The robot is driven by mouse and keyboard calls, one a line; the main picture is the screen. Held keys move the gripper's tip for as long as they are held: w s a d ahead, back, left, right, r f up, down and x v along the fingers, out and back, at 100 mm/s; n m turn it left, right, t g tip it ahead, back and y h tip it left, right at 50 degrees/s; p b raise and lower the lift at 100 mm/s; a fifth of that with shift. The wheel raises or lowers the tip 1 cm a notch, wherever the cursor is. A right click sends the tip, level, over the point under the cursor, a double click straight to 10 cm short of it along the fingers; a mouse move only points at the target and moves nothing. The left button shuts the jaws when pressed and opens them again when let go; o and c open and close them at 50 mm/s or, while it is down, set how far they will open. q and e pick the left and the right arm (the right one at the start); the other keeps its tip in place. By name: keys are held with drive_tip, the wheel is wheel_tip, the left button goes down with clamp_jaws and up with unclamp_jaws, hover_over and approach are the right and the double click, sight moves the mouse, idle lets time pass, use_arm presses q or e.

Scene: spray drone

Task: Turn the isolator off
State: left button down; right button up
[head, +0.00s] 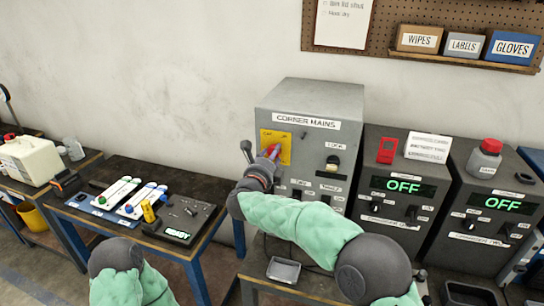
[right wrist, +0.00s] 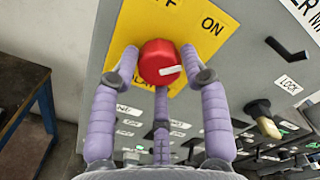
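The isolator is a red rotary knob (right wrist: 159,62) on a yellow plate (right wrist: 190,35) marked ON at its upper right. In the head view the yellow plate (head: 283,145) is on the grey CORNER MAINS cabinet (head: 300,100). The knob's white pointer line points right in the wrist view, nearer to ON than to the partly cut-off word at top left. My right gripper (right wrist: 159,66) has purple fingers on both sides of the knob and one below it; their tips appear to touch its rim. In the head view the right gripper (head: 272,154) largely covers the knob. My left gripper is out of view.
Two dark units with green OFF displays (head: 403,186) stand right of the cabinet, one topped by a red-capped bottle (head: 485,158). A bench (head: 150,175) with controllers is at left.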

drive_tip(key=c, duration=0.5)
drive_tip(key=shift+o, duration=0.2)
drive_tip(key=shift+r+n+p, duration=0.1)
drive_tip(key=shift+n+p, duration=6.7)
drive_tip(key=shift+n, duration=2.1)
drive_tip(key=o, duration=1.1)
drive_tip(key=shift+o, duration=0.2)
